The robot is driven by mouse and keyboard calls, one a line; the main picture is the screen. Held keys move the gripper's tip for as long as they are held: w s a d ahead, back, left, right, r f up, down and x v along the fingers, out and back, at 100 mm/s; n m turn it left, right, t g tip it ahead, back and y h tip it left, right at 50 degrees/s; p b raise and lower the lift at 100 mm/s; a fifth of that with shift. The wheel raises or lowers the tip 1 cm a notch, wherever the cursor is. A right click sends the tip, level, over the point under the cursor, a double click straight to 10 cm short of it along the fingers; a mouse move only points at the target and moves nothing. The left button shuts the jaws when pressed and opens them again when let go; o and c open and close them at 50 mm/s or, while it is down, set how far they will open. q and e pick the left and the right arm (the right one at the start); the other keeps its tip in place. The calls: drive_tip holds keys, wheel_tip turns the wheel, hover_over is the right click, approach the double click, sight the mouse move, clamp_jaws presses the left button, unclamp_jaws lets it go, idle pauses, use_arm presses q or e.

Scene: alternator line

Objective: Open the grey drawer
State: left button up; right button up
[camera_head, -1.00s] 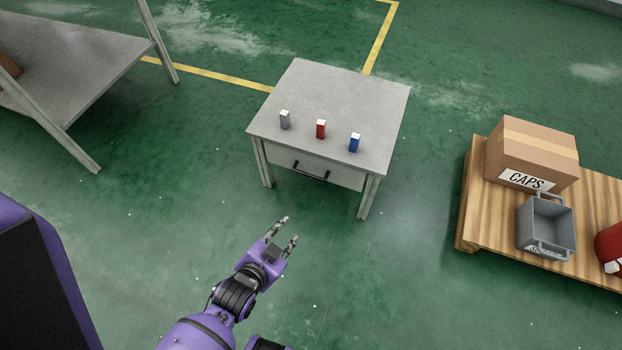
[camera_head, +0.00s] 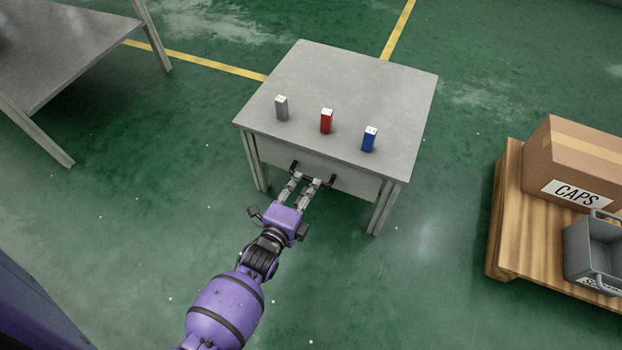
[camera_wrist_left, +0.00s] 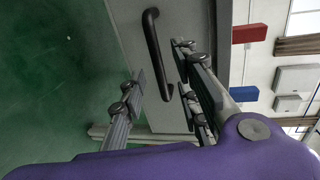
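The grey drawer (camera_head: 345,178) is in the front of a small grey table (camera_head: 350,80) and looks closed. Its dark bar handle (camera_head: 325,180) shows partly behind my fingers in the head view. In the left wrist view the handle (camera_wrist_left: 155,50) runs lengthwise, with its lower end between my fingers. My left gripper (camera_head: 306,180) is open, its fingertips at the handle, one on each side in the wrist view (camera_wrist_left: 160,85). I cannot tell whether they touch it. My right gripper is not in view.
A grey block (camera_head: 281,108), a red block (camera_head: 326,121) and a blue block (camera_head: 369,139) stand on the tabletop. A wooden pallet (camera_head: 510,215) with a CAPS box (camera_head: 585,155) and a grey bin (camera_head: 592,250) is at right. The floor in front of the drawer is clear besides my arm.

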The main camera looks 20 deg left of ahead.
sight(310, 178)
use_arm(q)
drive_tip(key=shift+b+x, duration=0.75)
drive_tip(key=shift+x, duration=1.6)
drive_tip(key=shift+c, duration=0.3)
clamp_jaws()
